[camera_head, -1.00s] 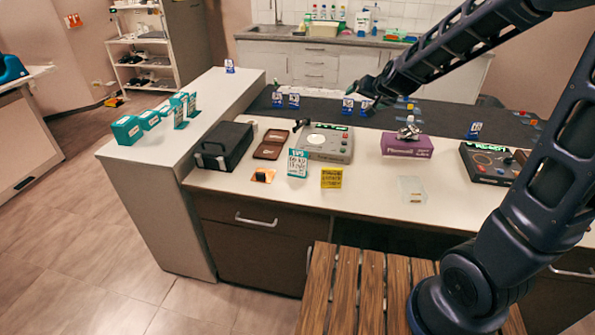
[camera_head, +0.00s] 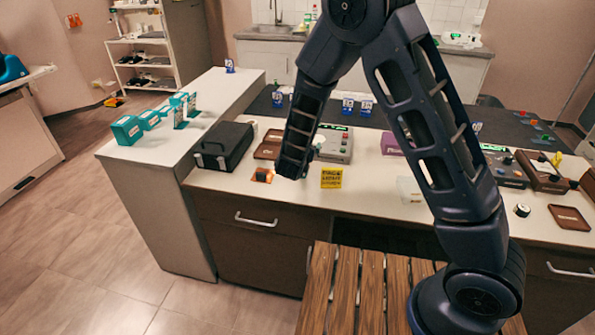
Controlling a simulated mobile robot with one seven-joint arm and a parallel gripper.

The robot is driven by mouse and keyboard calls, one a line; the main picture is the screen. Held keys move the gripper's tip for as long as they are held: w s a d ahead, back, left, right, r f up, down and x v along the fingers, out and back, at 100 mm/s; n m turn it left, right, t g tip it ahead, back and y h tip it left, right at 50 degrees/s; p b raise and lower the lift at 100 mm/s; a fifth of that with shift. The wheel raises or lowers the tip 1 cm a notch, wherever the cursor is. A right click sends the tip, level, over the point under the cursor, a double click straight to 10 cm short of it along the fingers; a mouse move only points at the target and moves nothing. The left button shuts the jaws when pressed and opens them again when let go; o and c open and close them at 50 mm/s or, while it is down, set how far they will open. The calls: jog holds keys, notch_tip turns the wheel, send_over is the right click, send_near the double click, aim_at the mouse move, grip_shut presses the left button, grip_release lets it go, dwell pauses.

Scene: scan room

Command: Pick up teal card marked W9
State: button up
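My forearm now hangs across the middle of the counter. The spot where a teal card stood earlier, left of the yellow card (camera_head: 331,178), is covered by my arm, so that card is hidden. Other teal cards stand on the left counter, one in front (camera_head: 179,117) and one behind it (camera_head: 191,104). Their marks are too small to read.
A black case (camera_head: 222,147) and an orange-and-black item (camera_head: 262,175) lie left of my arm. A grey device (camera_head: 338,143) is behind it. Teal boxes (camera_head: 127,130) line the left counter. More devices (camera_head: 503,167) and a brown tray (camera_head: 569,217) are at right.

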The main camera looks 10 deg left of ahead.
jog(key=s+a+f+t+h, duration=0.2)
jog(key=s+a+f+t, duration=0.1)
jog(key=s+f, duration=0.25)
jog(key=w+d, duration=0.1)
jog(key=w, duration=0.8)
jog(key=shift+w+n, duration=0.4)
jog(key=c, duration=1.3)
